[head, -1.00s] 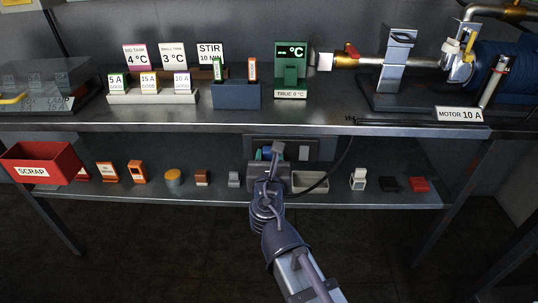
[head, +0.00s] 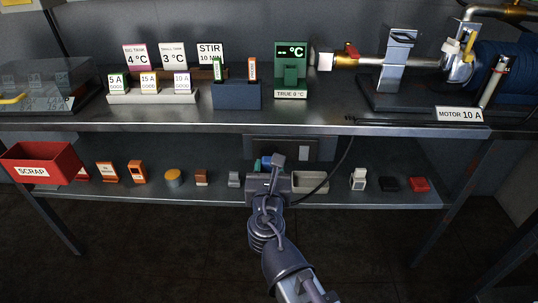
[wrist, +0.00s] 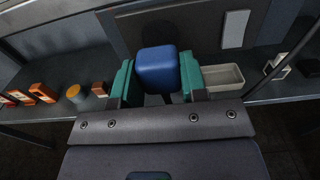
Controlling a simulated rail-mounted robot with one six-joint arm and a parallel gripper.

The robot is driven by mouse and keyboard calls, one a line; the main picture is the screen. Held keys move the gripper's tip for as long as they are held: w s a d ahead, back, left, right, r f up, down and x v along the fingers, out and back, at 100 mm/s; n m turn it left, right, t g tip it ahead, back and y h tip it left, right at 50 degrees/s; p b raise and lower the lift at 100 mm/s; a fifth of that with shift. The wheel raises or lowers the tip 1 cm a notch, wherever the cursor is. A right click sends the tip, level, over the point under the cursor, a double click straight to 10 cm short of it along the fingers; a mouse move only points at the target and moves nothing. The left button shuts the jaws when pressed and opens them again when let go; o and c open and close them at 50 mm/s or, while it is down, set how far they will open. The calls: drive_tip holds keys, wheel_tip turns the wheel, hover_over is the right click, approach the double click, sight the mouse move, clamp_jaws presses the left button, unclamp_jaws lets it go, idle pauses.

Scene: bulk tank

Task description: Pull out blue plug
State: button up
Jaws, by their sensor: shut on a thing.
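The blue plug (wrist: 157,70) is a rounded blue block in the middle of the wrist view. My gripper (wrist: 158,84) is shut on it, with a green finger pad on each side. In the head view my gripper (head: 268,166) is at the lower shelf, in front of a dark panel (head: 308,141). The plug is mostly hidden there by the gripper. The panel stands behind the plug in the wrist view. The plug's far side is hidden, so I cannot tell whether it still touches the panel.
A black cable (head: 342,160) hangs at the right. The red scrap bin (head: 40,163) is at the far left. The worktop edge (head: 250,128) runs above.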

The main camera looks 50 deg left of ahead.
drive_tip(key=shift+v, duration=1.05)
drive_tip(key=shift+r, duration=0.1)
